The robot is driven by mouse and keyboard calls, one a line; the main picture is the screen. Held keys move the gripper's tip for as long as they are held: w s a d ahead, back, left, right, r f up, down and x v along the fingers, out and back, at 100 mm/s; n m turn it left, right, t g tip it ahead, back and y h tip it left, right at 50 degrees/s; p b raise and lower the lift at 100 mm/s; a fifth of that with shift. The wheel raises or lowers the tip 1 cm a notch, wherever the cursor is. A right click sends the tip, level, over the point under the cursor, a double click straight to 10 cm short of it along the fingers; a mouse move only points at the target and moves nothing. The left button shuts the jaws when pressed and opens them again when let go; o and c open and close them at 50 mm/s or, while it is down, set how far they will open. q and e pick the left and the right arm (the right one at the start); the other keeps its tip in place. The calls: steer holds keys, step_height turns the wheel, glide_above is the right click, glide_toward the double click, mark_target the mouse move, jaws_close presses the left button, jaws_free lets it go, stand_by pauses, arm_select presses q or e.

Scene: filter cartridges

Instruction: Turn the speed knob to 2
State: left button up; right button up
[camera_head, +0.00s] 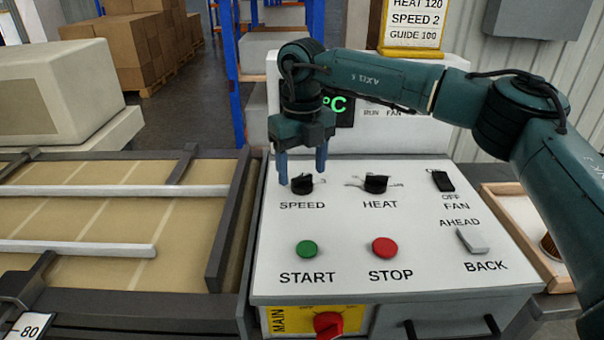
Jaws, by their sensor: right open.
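The black speed knob (302,184) sits at the upper left of the white control panel (345,260), above the word SPEED. My right gripper (302,176) is open and points down at the knob, its blue fingers to the left and right of it. I cannot tell whether the fingers touch the knob. The knob's scale marks are mostly hidden or too small to read. A yellow-edged card (414,20) above the panel reads HEAT 120, SPEED 2, GUIDE 100. My left gripper is not in view.
The heat knob (376,184) is close to the right, with the fan switch (443,181) beyond. Green start (307,249) and red stop (385,248) buttons and a back/ahead switch (473,241) are nearer. A conveyor with white rails (80,248) lies left; a wooden tray (520,232) is right.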

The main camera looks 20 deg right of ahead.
steer(key=shift+f, duration=1.1)
steer(key=c, duration=1)
steer(key=shift+n, duration=0.3)
steer(key=n+p, duration=0.1)
steer(key=n, duration=0.4)
steer(key=shift+r+n, duration=0.1)
steer(key=shift+n, duration=0.2)
steer(key=n+p, duration=0.1)
steer(key=n, duration=0.4)
steer(key=shift+w, duration=0.1)
steer(key=shift+n, duration=0.4)
